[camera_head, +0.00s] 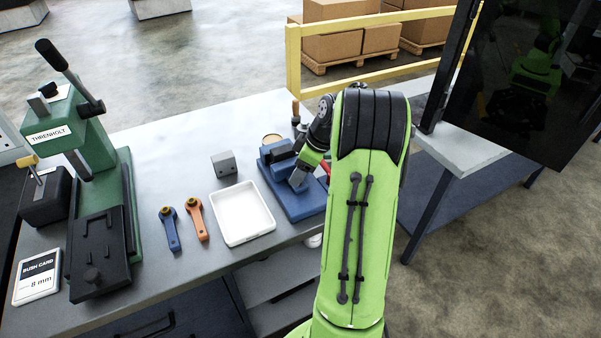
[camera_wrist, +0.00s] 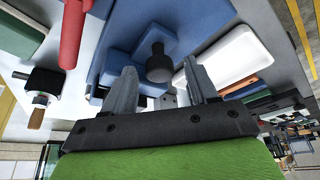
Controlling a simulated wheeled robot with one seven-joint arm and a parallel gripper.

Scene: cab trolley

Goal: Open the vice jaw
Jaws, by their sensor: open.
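The blue vice (camera_head: 297,208) sits on the bench just left of my forearm. Its blue body (camera_wrist: 180,18) also shows in the wrist view. My gripper (camera_wrist: 160,64) is open, its two grey fingers apart. A dark round knob (camera_wrist: 158,66) on the vice appears between the fingertips; I cannot tell whether either finger touches it. In the head view my wrist hangs over the vice's right side and hides part of it. A red handle-like part (camera_wrist: 73,32) shows left of the fingers, and a little red shows beside my wrist in the head view.
A white tray (camera_head: 243,238), an orange lever (camera_head: 197,218), a blue lever (camera_head: 170,229) and a grey block (camera_head: 224,164) lie left of the vice. A green press (camera_head: 125,220) stands at the far left. A dark screen (camera_head: 525,75) stands at right.

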